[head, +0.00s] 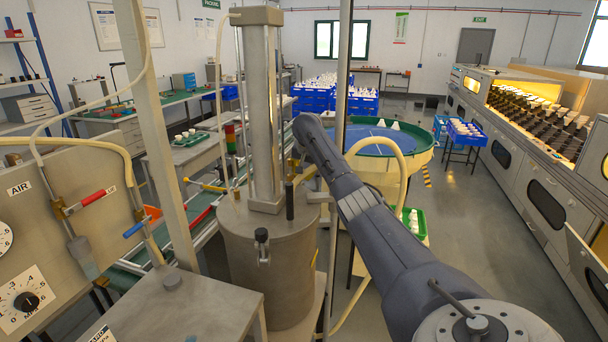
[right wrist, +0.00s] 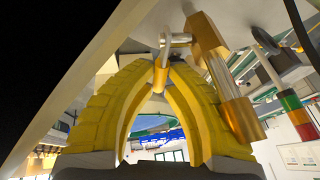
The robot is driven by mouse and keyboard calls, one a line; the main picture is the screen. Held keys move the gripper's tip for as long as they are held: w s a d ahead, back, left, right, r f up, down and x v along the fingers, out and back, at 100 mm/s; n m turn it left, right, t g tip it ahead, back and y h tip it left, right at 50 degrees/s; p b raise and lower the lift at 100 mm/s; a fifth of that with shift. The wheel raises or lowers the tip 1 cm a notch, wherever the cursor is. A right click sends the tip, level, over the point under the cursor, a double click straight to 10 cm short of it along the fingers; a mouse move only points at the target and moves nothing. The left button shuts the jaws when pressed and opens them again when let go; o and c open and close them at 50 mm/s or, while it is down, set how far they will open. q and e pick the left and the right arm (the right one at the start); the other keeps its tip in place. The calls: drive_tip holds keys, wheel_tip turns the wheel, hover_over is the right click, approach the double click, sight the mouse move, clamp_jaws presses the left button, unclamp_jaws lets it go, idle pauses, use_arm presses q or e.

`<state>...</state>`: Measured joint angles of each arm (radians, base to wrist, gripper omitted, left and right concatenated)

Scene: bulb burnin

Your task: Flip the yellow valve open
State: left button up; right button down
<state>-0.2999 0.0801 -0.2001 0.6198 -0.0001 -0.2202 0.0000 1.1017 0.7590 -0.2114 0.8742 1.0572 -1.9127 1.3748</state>
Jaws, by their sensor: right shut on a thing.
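The yellow valve shows in the head view as a thin yellow lever (head: 205,186) at the left side of the grey metal vessel (head: 262,255). In the right wrist view, a short yellow handle piece (right wrist: 160,78) sits between the fingertips of my right gripper (right wrist: 165,64). A pale stem (right wrist: 178,38) joins it toward a brass-coloured body (right wrist: 218,75) on the right. My right gripper has yellow ridged fingers, which are shut on the handle. In the head view the right gripper is hidden behind the vessel's column and post. My left gripper is not in view.
A panel (head: 30,240) at the left carries a red-handled valve (head: 92,197) and a blue handle (head: 135,229). A tall column (head: 262,110) and thin post (head: 342,100) stand close to my right arm. A hose (head: 402,165) loops beside the arm. Open floor lies at right.

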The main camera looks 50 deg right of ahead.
idle(0.6)
drive_tip(key=shift+s+a+r+h, duration=0.1)
drive_tip(key=shift+r+h, duration=0.15)
drive_tip(key=shift+h, duration=0.45)
drive_tip(key=shift+t, duration=0.3)
drive_tip(key=c, duration=1.4)
unclamp_jaws()
drive_tip(key=v, duration=1.2)
